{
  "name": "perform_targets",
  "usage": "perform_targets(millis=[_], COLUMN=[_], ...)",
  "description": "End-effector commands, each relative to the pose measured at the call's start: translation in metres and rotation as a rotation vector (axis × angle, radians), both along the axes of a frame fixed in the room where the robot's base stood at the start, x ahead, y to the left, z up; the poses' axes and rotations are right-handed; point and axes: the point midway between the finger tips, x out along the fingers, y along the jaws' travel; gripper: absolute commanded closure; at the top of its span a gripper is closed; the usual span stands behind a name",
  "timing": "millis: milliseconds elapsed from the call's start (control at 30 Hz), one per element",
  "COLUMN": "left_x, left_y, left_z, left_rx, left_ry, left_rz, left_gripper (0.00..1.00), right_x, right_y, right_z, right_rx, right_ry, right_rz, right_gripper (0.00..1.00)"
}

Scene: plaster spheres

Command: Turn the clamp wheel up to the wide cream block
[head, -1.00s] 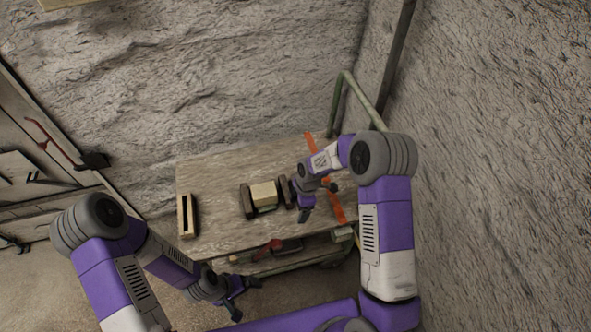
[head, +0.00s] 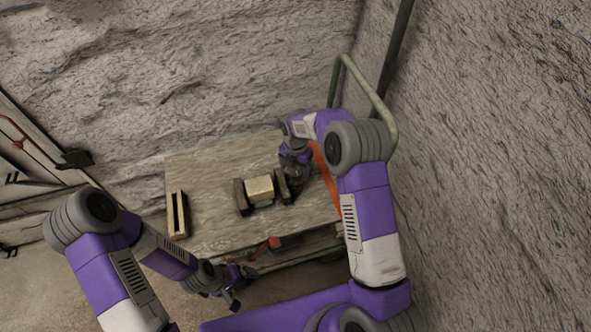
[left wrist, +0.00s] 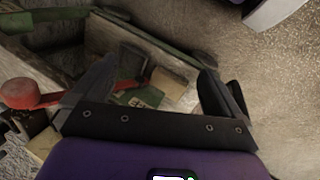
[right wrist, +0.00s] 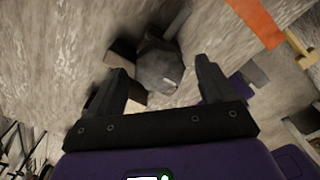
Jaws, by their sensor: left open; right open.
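The wide cream block (head: 260,190) sits on the table between the two dark jaws of the clamp (head: 241,198). My right gripper (head: 296,188) points down at the clamp's right end. It is open, with the wheel showing between its fingers in its wrist view; contact cannot be told. In the head view the arm hides most of the wheel. My left gripper (head: 238,296) is open and empty, low in front of the table.
A slotted cream and dark piece (head: 177,214) lies at the table's left end. An orange strip (head: 326,178) crosses the right side. A green rail (head: 362,82) rises at the right end. A red-headed tool (left wrist: 20,93) and other items lie below the tabletop. The tabletop's back left is clear.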

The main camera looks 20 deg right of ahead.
Motion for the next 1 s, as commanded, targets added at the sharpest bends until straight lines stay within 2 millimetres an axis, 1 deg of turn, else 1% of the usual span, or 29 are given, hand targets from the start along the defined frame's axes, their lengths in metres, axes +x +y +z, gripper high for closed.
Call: perform_targets(millis=[33, 100, 367, 700, 733, 1000], left_x=[0.0000, 0.0000, 0.0001, 0.0001, 0.0001, 0.0001], left_y=[0.0000, 0.0000, 0.0000, 0.0000, 0.0000, 0.0000], left_z=[-0.0018, -0.0021, -0.0018, -0.0019, -0.0019, -0.0007], left_rx=[0.000, 0.000, 0.000, 0.000, 0.000, 0.000], left_ry=[0.000, 0.000, 0.000, 0.000, 0.000, 0.000], left_rz=[0.000, 0.000, 0.000, 0.000, 0.000, 0.000], left_gripper=[0.00, 0.00, 0.00, 0.00, 0.00, 0.00], right_x=[0.0001, 0.0004, 0.0003, 0.0003, 0.0003, 0.0002], right_y=[0.0000, 0.0001, 0.0002, 0.0001, 0.0001, 0.0001], right_z=[-0.0044, -0.0069, -0.0073, -0.0072, -0.0072, -0.0070], right_rx=[-0.001, 0.000, 0.001, 0.001, 0.001, 0.001], right_ry=[-0.001, -0.001, -0.002, -0.002, -0.002, -0.001], right_rz=[0.000, 0.000, -0.001, -0.002, -0.002, -0.031], right_gripper=[0.16, 0.16, 0.16, 0.68, 0.72, 0.72])
